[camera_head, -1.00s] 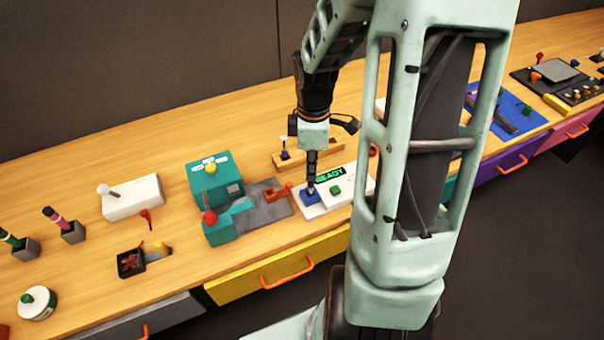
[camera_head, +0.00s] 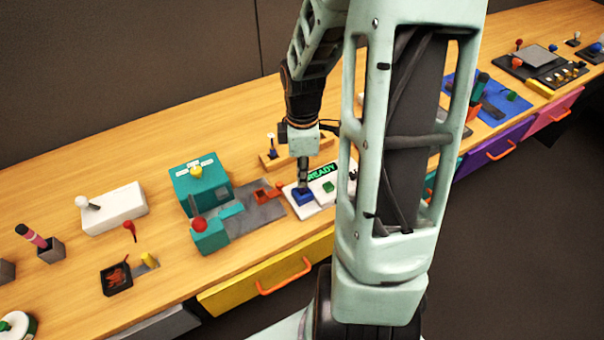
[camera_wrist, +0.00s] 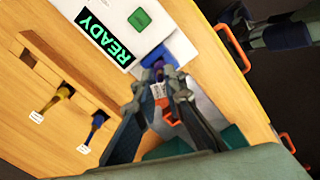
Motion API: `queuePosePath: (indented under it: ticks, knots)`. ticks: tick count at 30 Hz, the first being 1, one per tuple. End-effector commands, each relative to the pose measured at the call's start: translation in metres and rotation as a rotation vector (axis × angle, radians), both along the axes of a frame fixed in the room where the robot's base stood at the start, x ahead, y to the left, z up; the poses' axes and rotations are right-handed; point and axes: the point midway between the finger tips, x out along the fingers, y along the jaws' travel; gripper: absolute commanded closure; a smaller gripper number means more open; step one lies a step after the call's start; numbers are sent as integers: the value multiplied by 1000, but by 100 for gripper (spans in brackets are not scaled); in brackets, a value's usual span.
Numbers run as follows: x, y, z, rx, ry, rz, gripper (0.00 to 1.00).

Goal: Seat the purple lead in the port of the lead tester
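The white lead tester (camera_head: 300,208) has a lit green READY display (camera_head: 321,172) and a blue port block (camera_head: 303,197). It also shows at the top of the wrist view (camera_wrist: 120,12). My gripper (camera_head: 303,186) points down at the blue block. In the wrist view my gripper's fingertips (camera_wrist: 163,76) are close together around a dark purple lead (camera_wrist: 157,66), with a white tag just below it. The lead's end meets the blue block; the fingers hide how deep it sits.
A wooden rack (camera_wrist: 40,60) beside the tester holds a yellow lead (camera_wrist: 60,95) and a blue lead (camera_wrist: 98,120), both tagged. A teal machine (camera_head: 200,185) and an orange part (camera_head: 264,195) stand left of the tester. A yellow drawer (camera_head: 265,275) is below.

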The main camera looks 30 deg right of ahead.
Motion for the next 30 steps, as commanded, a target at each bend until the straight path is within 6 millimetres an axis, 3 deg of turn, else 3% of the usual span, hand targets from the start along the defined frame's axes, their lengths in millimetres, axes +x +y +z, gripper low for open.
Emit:
queuePosePath:
  ticks: [4,12,16,30]
  knots:
    - [-1,0,-1,1,2,0,70]
    - [-1,0,0,1,2,0,70]
    - [0,0,9,0,-1,0,70]
    - [1,0,102,-1,-3,0,70]
